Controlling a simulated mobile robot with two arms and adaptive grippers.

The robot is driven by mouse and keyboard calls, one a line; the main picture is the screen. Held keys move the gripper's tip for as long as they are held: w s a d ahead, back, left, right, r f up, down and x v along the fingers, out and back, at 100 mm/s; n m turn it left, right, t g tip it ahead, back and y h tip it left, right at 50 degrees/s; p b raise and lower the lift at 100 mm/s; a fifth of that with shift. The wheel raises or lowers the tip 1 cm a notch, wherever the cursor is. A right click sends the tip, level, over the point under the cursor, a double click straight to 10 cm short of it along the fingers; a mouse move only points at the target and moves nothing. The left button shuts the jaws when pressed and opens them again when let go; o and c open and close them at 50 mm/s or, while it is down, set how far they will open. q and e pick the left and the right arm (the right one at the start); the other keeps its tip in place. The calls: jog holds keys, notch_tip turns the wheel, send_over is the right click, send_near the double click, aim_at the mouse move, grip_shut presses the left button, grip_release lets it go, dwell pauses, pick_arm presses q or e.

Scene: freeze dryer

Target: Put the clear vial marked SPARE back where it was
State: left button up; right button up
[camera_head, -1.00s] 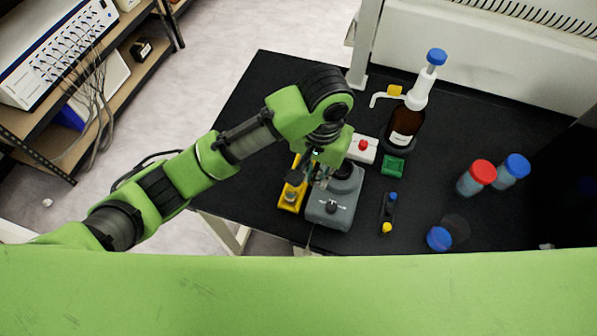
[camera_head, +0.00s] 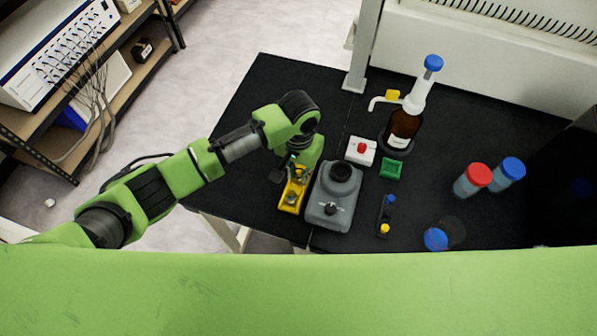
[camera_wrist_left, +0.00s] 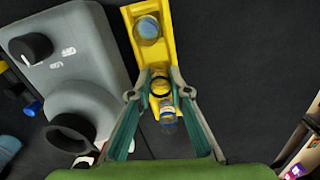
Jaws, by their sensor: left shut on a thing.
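My left gripper (camera_head: 298,170) is over the far end of the yellow rack (camera_head: 290,207), left of the grey mixer. In the left wrist view the gripper (camera_wrist_left: 161,88) is shut on a small clear vial (camera_wrist_left: 167,113) with a pale label and blue at its near end. The SPARE mark is not legible. The held vial is over or at a dark round hole in the yellow rack (camera_wrist_left: 128,13); I cannot tell whether it is seated. Another vial (camera_wrist_left: 148,28) with a bluish top stands in the rack's other place. My right gripper is not in view.
The grey mixer (camera_head: 323,209) with a black cup and knob stands close right of the rack. A red-button box (camera_head: 352,157), green block (camera_head: 392,168), brown dispenser bottle (camera_head: 403,126) and capped bottles (camera_head: 468,186) are farther right. The black table is clear left of the rack.

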aim_at(299, 172)
pick_arm(q)
jog(key=shift+f, duration=0.1)
jog(key=o, duration=0.9)
notch_tip(299, 172, up, 12)
jog(key=shift+r+b, duration=0.2)
jog(key=shift+b, duration=0.5)
